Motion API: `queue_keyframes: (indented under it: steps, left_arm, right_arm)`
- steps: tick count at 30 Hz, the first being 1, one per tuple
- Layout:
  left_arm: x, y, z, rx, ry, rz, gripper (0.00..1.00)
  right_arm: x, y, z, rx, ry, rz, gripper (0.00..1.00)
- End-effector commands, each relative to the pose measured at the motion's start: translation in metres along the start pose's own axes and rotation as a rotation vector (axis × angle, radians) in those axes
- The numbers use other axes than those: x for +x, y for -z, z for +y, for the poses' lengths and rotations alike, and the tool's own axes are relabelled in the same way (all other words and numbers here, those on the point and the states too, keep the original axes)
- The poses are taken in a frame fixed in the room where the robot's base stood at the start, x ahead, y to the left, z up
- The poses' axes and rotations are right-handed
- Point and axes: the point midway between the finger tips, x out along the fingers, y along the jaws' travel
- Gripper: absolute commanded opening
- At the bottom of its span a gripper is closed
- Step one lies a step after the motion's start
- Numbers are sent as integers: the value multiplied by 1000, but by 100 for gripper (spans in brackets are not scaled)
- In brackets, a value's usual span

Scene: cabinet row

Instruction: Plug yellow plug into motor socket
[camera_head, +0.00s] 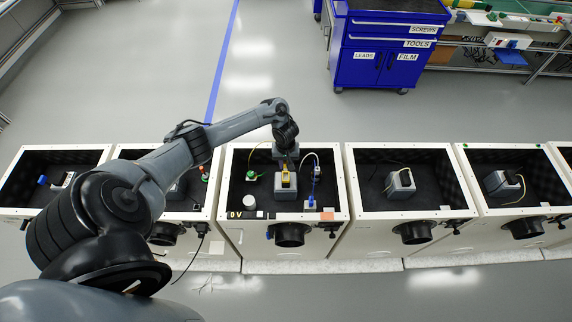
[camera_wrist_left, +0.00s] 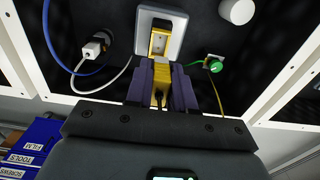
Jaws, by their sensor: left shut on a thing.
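The motor (camera_head: 285,190) is a grey block in the open middle cabinet, with a yellow part on top. In the left wrist view the motor (camera_wrist_left: 176,22) is at the top, and its yellow-edged socket (camera_wrist_left: 158,42) faces me. My left gripper (camera_head: 287,163) reaches down into this cabinet, just behind the motor. In the left wrist view its purple fingers (camera_wrist_left: 163,88) are shut on the yellow plug (camera_wrist_left: 160,82). The plug is close to the motor's edge and lines up with the socket. I cannot tell whether they touch. My right gripper is not in view.
A green connector (camera_wrist_left: 214,65) with a yellow cable and a white connector (camera_wrist_left: 93,47) with blue and white cables flank the motor. Cabinet walls (camera_head: 349,190) enclose the space. A blue tool cart (camera_head: 375,60) stands behind.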

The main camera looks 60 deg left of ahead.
Motion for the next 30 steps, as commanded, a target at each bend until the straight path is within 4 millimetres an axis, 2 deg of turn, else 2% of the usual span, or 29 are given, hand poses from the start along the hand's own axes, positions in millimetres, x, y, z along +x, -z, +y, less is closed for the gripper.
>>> queue_keyframes:
  steps: [10,12,21,30]
  left_arm:
    - [-4,0,0,0,1,0,0]
    - [8,-1,0,0,1,-1,0]
    - [35,-1,0,-1,1,-1,0]
    - [53,0,0,0,0,0,0]
  right_arm:
    - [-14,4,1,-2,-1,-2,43]
    - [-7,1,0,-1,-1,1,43]
    - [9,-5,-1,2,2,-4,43]
    - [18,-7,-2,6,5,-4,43]
